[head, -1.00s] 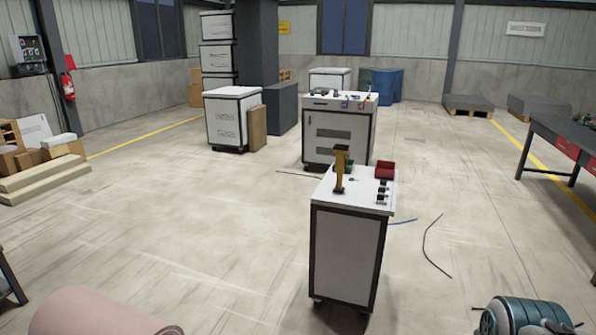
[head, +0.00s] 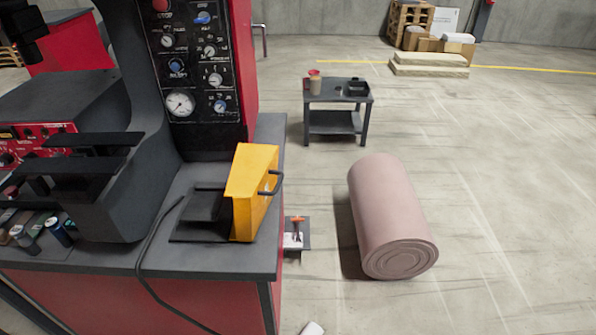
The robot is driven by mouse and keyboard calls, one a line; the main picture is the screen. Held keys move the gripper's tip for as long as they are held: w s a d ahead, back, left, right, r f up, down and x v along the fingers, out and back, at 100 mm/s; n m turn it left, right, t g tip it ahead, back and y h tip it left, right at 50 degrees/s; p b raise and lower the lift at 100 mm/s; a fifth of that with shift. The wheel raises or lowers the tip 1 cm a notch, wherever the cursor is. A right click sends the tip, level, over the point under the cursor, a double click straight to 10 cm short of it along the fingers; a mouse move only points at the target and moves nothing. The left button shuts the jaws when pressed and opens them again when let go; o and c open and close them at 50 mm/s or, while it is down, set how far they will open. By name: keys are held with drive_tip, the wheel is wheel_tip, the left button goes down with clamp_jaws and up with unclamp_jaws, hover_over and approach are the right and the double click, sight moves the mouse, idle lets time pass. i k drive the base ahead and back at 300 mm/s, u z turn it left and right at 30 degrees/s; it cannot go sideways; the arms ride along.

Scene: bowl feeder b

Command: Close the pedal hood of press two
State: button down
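A yellow hood (head: 250,190) with a dark bar handle (head: 272,183) stands upright on the grey top of a red bench in the head view. It is at the right side of a black pedal base (head: 200,215), which lies uncovered, so the hood looks open. A black cable (head: 152,245) runs from near the base over the front edge. Behind it rises a dark press (head: 150,130) with a panel of knobs and a gauge (head: 180,104). I cannot read which press this is.
A pink roll (head: 385,210) lies on the floor right of the bench. A small dark cart (head: 338,100) stands behind. A red control unit (head: 40,143) is at left. Boxes and pallets (head: 430,40) are by the far wall. The floor at right is clear.

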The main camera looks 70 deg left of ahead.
sight(252, 183)
drive_tip(key=u, duration=2.95)
drive_tip(key=k, duration=0.4)
drive_tip(key=z, duration=0.45)
drive_tip(key=i, duration=1.2)
drive_tip(key=u, duration=0.45)
